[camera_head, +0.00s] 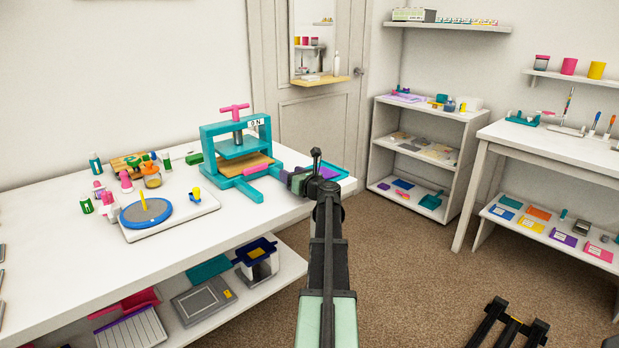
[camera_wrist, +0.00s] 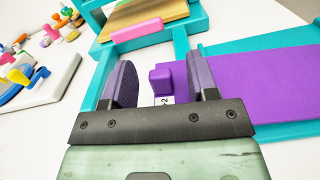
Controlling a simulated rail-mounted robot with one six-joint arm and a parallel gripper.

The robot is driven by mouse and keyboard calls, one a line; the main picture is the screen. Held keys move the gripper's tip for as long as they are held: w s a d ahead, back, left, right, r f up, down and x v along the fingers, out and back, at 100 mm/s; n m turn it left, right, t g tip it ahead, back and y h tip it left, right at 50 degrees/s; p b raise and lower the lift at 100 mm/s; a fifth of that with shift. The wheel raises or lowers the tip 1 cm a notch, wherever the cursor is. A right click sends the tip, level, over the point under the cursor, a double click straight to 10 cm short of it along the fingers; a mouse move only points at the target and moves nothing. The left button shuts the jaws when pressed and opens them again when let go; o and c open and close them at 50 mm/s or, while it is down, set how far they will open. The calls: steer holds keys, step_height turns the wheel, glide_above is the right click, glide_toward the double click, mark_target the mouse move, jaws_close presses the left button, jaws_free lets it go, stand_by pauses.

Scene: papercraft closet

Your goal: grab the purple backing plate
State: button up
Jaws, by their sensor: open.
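The purple backing plate (camera_wrist: 260,82) lies flat in a teal tray (camera_wrist: 285,45) on the white table, to the right of the teal press. A raised purple tab (camera_wrist: 161,80) with a small white label stands at its left end. In the head view, a strip of the plate (camera_head: 320,172) shows past my gripper. My gripper (camera_wrist: 161,64) is open, with one finger on each side of the tab. Gaps show between the tab and both fingers. In the head view my gripper (camera_head: 290,181) is partly hidden by my wrist.
The teal press (camera_head: 213,160) with a pink handle stands close by on the left, a wooden board and pink bar on its base. A round blue-rimmed device (camera_head: 146,213) and several small bottles are farther left. Open floor (camera_head: 400,260) and a shelf unit lie to the right.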

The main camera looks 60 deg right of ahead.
jaws_close()
step_height(320, 180, up, 20)
steer(key=p, duration=2)
